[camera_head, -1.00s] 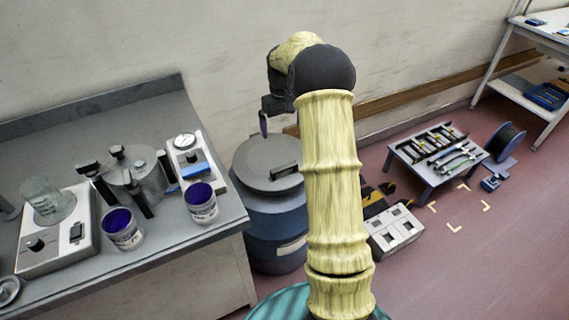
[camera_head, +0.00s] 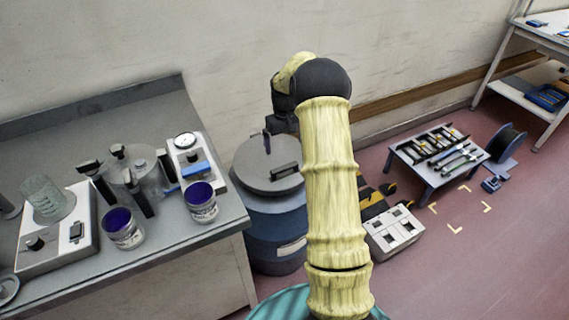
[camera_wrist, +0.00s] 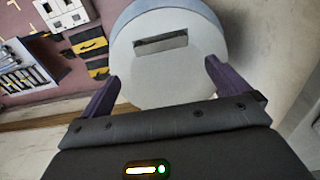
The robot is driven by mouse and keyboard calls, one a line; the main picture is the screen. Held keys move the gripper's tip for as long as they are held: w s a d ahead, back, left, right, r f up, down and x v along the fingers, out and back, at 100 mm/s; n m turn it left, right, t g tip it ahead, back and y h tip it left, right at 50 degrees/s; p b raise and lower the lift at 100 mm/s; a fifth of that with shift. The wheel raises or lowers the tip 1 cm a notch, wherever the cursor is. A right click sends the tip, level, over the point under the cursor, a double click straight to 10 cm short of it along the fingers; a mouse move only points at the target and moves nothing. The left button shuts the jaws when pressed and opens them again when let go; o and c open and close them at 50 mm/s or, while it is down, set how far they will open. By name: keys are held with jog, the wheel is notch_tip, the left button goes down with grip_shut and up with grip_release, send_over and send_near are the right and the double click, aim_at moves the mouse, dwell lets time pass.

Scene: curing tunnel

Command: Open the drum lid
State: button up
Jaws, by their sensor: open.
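The blue drum (camera_head: 276,232) stands on the floor between the bench and my arm. Its grey round lid (camera_head: 256,160) lies flat and shut on top, with a dark raised handle (camera_head: 285,171) near the right rim. In the wrist view the lid (camera_wrist: 165,80) fills the upper middle, with its handle (camera_wrist: 161,44) beyond my fingertips. My gripper (camera_wrist: 160,77) is open and empty, its two purple fingers spread in front of the lid and apart from the handle. In the head view my gripper (camera_head: 267,140) is over the lid's back part, partly hidden by my wrist.
A grey bench (camera_head: 110,265) at the left holds two cups, a scale and lab devices close to the drum. A white box (camera_head: 394,233) and a low table (camera_head: 438,155) with tools stand on the floor at the right. The wall is close behind the drum.

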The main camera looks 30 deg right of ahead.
aim_at(285, 167)
notch_tip(285, 167, down, 10)
jog(key=shift+f, duration=0.1)
dwell(0.4)
